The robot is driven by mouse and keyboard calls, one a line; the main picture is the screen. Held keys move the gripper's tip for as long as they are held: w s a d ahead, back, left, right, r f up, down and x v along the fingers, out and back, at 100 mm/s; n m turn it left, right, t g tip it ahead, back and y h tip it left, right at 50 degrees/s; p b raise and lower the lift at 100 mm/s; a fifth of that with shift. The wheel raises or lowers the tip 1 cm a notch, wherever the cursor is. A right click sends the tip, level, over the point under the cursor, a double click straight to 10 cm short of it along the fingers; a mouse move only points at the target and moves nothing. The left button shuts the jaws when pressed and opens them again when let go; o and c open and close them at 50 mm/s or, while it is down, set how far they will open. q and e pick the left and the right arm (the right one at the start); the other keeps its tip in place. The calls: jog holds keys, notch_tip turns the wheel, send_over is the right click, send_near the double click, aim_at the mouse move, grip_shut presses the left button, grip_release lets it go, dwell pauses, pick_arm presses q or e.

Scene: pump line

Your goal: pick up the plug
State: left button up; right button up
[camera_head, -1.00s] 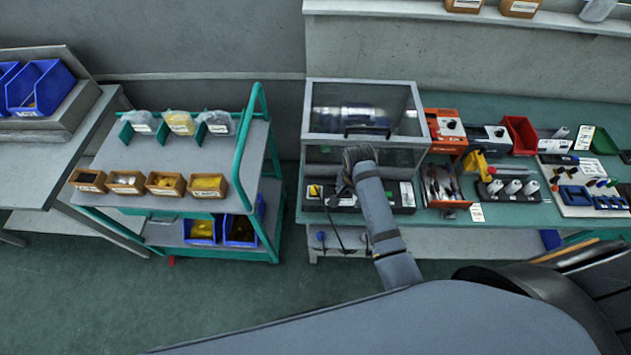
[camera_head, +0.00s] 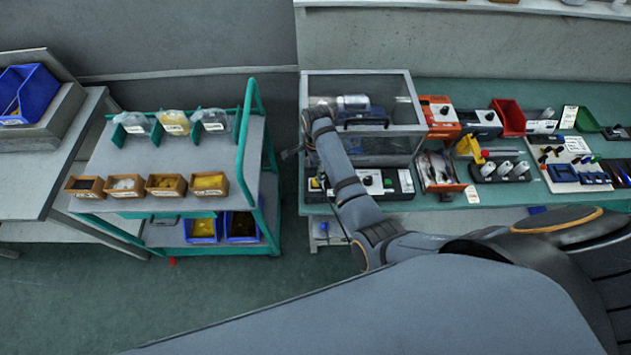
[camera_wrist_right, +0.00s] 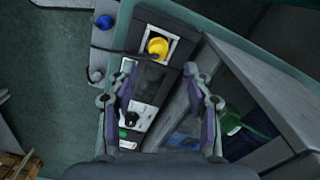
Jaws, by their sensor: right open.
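A yellow round plug-like piece (camera_wrist_right: 157,46) sits in a pale square plate at the end of a black control box (camera_wrist_right: 143,77) in the right wrist view. My right gripper (camera_wrist_right: 159,72) is open and empty, its fingertips on either side of the box just short of the yellow piece. I cannot tell which piece is the plug. My left gripper is out of view.
The clear-sided case (camera_head: 400,160) stands behind the control box, close to my right arm. A green-framed trolley (camera_head: 250,150) with small bins stands to the left. Tools and bins crowd the bench (camera_head: 455,205) to the right.

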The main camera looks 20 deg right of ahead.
aim_at(316, 183)
jog(key=shift+f+p, duration=0.35)
jog(key=shift+f, duration=0.05)
jog(key=f, duration=0.2)
jog(key=f+p, duration=0.1)
jog(key=f, duration=0.1)
jog(key=shift+s, duration=0.2)
jog(key=shift+a+f, duration=0.1)
jog(key=shift+f, duration=0.1)
grip_shut()
